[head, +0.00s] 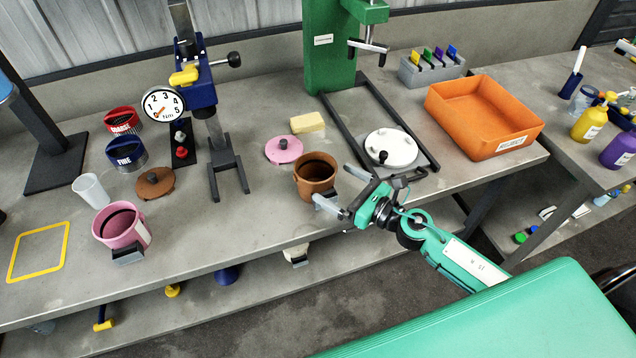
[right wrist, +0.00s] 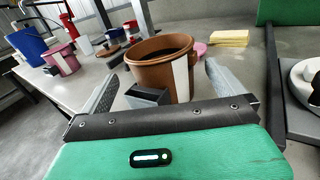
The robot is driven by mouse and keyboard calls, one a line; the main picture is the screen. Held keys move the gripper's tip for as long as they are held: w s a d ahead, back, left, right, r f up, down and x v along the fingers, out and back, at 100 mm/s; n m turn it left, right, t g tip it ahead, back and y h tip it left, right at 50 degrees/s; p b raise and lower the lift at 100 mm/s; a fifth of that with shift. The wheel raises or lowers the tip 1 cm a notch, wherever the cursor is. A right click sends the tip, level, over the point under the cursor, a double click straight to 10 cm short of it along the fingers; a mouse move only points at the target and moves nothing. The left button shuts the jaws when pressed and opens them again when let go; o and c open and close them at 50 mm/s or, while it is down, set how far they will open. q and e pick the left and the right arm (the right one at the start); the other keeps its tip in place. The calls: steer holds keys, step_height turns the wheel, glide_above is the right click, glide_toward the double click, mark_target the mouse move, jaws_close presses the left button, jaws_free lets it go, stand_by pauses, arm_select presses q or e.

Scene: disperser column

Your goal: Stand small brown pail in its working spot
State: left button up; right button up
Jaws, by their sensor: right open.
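The small brown pail (head: 304,186) stands upright on the grey bench near its front edge. It has a pale label strip and a dark block-shaped grip on its side. My right gripper (head: 338,188) is open at the pail's front right side. In the right wrist view the pail (right wrist: 150,76) and its grip (right wrist: 148,96) lie ahead between the two spread fingers, and I see no clear contact. The blue column stand (head: 205,95) with a dark forked base is to the left. A yellow outlined square (head: 66,251) is on the bench at far left. My left gripper is not in view.
A pink pail (head: 108,238), white cup (head: 90,190), brown lid (head: 155,183) and pink lid (head: 284,150) are left of or behind the brown pail. A green press (head: 328,60) and orange tray (head: 470,135) are behind and right. Bare bench lies between the two pails.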

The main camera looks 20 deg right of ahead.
mark_target(323, 173)
steer(key=p+x, duration=0.1)
steer(key=x, duration=0.1)
steer(key=r+p+x, duration=0.1)
steer(key=x, duration=0.1)
steer(key=shift+w+a, duration=0.1)
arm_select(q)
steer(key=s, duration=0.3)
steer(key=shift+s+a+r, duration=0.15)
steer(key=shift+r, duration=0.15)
arm_select(e)
steer(key=shift+w+a+f, duration=0.15)
steer(key=shift+w+a, duration=0.05)
steer(key=shift+w, duration=0.1)
steer(key=c, duration=1.1)
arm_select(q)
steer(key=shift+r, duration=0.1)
